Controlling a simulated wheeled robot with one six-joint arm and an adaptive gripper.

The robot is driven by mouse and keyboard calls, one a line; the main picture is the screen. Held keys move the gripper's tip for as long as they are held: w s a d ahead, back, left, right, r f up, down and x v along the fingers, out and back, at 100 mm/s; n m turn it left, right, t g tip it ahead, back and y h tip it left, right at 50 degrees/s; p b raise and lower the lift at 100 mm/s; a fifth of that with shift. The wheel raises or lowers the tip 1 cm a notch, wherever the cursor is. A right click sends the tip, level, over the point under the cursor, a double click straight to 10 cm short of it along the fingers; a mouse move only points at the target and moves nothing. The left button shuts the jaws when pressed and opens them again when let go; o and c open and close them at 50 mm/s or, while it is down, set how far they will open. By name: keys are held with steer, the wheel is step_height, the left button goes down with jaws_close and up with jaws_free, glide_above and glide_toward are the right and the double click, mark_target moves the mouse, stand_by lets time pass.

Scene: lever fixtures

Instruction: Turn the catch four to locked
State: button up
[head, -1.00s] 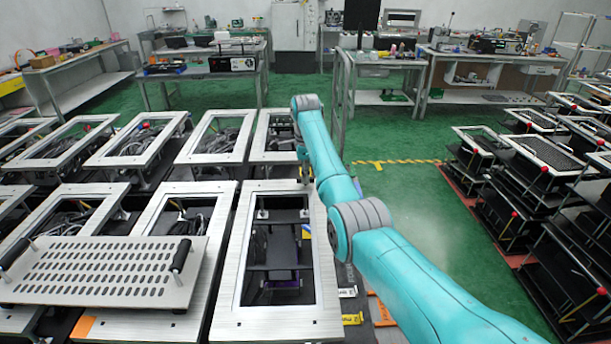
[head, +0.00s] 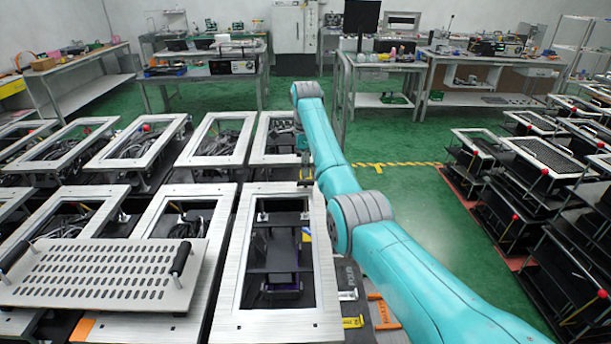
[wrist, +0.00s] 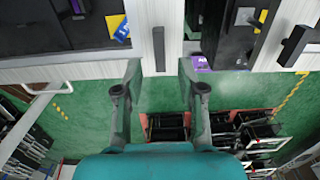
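My gripper (wrist: 160,76) is open and empty in the wrist view, its two grey fingers apart. Between and beyond the fingertips is a pale frame strip (wrist: 167,45). A dark, block-like handle (wrist: 296,44) sits on the pale frame to the right of the fingers, clear of them. It may be a catch, but I see no number, so I cannot tell which one is catch four or how it is set. In the head view my arm reaches over the frames, and the fingers are too small and partly hidden to read.
Metal-framed fixtures (head: 225,304) fill the left side in rows. A perforated plate with black handles (head: 98,276) lies across some of them. Darker fixtures (head: 545,152) stand at the right. Green floor (head: 420,190) is open between the groups. Workbenches (head: 495,60) line the back.

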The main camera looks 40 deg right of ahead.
mark_target(306, 180)
steer(key=shift+r, duration=1.55)
steer(key=shift+s, duration=0.1)
